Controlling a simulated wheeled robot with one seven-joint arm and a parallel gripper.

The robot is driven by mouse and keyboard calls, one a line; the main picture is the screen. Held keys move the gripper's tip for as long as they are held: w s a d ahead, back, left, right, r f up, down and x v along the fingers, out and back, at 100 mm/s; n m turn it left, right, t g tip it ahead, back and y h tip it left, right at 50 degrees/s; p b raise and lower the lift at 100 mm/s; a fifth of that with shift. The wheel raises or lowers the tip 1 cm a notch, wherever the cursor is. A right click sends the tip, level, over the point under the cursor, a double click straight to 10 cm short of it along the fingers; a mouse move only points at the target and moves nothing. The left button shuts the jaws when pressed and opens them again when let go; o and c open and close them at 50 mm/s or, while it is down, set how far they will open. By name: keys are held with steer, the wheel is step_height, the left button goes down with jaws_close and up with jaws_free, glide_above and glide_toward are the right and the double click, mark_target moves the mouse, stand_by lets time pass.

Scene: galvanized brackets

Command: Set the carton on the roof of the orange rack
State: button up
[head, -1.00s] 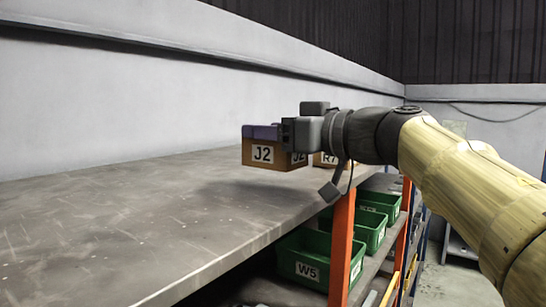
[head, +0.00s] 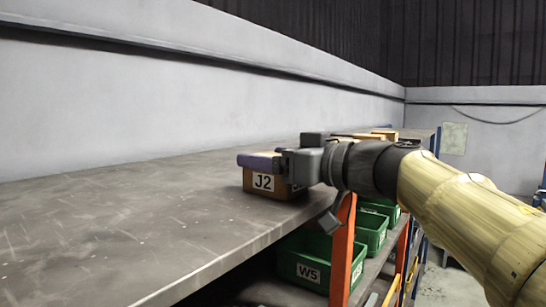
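The carton (head: 263,182), a brown box with a white J2 label, is down at the right part of the orange rack's grey roof (head: 140,215), near its front edge. It looks upright, with its underside at the surface. My gripper (head: 260,162) is at the carton's upper part, coming from the right. Its purple finger lies along the carton's top and sticks out slightly past the left edge, so the gripper looks opened. The far finger is hidden. An orange post (head: 342,255) of the rack stands below the roof edge.
Other brown boxes (head: 385,134) stand beyond my gripper, partly hidden by it. Green bins, one labelled W5 (head: 308,270), sit on the shelf below. A pale wall (head: 180,100) runs behind the roof. The roof's left part is clear.

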steer(key=shift+d, duration=0.1)
steer(key=b+v, duration=0.4)
steer(key=v, duration=0.8)
